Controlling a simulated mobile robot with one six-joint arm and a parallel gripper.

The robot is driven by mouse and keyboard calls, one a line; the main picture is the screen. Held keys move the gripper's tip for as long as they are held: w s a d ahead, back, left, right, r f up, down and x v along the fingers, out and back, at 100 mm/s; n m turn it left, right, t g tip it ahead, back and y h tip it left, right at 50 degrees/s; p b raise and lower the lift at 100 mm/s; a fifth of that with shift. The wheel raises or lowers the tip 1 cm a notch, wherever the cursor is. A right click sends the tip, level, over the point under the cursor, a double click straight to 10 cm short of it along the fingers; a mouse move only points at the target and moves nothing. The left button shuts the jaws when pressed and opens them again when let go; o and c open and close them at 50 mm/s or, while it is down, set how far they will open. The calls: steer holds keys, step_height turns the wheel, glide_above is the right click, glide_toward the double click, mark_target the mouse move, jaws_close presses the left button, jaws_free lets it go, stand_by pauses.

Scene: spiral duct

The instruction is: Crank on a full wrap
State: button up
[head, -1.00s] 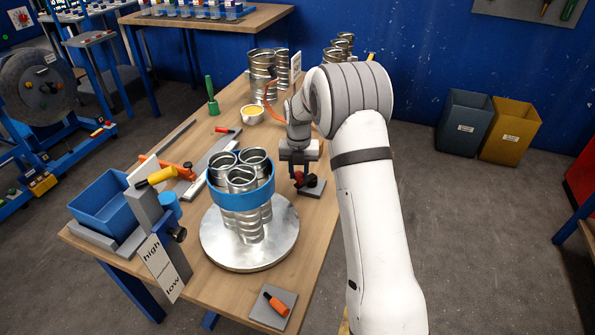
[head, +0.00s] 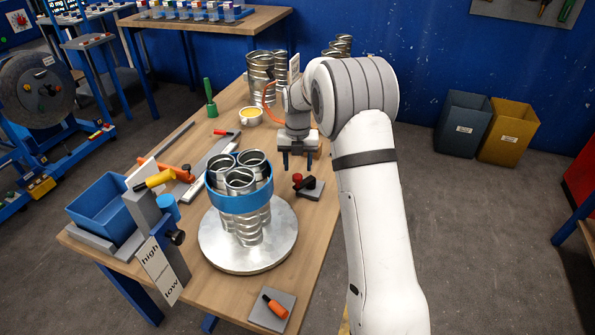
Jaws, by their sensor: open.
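A bundle of silver spiral ducts (head: 249,230) stands upright on a round metal turntable (head: 225,258), with a blue band (head: 240,203) around its upper part. Right of it, a small crank with a red knob (head: 297,178) and a dark handle sits on a grey base plate (head: 316,192). My gripper (head: 298,165) points down, open and empty, just behind and above the red knob, apart from it. Left of the turntable, a grey post (head: 145,212) carries a yellow handle (head: 154,179), a blue roll (head: 168,206) and a high/low label (head: 159,272).
A blue bin (head: 101,206) is at the table's left end. Orange clamps (head: 172,171), a grey rail (head: 208,160), a yellow-filled cup (head: 250,115) and more ducts (head: 260,75) lie farther back.

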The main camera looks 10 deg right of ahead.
steer(key=shift+r, duration=1.95)
